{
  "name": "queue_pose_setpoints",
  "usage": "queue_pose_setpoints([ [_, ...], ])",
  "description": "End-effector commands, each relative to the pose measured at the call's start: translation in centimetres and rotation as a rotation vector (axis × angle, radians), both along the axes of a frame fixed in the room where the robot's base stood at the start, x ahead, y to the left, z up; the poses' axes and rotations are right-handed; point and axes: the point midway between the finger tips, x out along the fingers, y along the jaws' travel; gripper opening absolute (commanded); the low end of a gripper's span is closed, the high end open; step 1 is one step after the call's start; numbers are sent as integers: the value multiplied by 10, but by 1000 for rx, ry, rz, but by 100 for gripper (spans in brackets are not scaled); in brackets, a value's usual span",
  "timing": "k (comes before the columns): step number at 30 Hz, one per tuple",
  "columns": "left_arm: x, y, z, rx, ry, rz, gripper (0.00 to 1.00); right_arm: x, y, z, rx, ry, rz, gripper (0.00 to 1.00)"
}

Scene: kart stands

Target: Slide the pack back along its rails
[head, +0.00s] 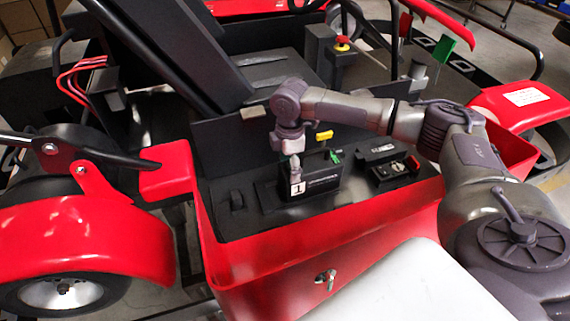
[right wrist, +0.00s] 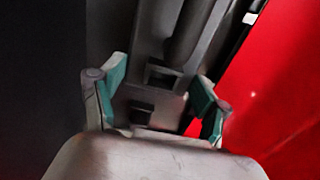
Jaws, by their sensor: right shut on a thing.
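The pack (head: 322,181) is a black box with a white label "1". It sits upright in the dark bay of the red kart body (head: 300,240). My right gripper (head: 296,172) reaches down to the left end of the pack and is shut on it. The right wrist view shows my gripper's teal-padded fingers (right wrist: 158,98) on either side of a dark grey part with slots. The fingers hide part of the pack's left end in the head view. The rails are hard to make out on the dark floor of the bay. My left gripper is not in view.
A yellow tab (head: 324,136) and a green tab (head: 335,157) are close by. The dark seat back (head: 175,45) rises behind.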

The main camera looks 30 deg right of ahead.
Motion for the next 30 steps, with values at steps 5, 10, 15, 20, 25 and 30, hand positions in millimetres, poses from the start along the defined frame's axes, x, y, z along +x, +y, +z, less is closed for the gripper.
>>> queue_pose_setpoints([
  [5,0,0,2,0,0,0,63,-2,-6,0,-3,3,-3,5],
  [10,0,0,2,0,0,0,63,-2,-6,0,-4,3,-3,76],
  [15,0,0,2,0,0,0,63,-1,-5,0,-3,2,-2,100],
  [20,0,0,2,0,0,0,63,-1,-4,0,-2,0,-1,100],
  [25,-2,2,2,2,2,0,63,-1,-4,2,-1,0,0,100],
  [30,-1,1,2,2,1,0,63,0,-4,20,-1,-4,-1,100],
])
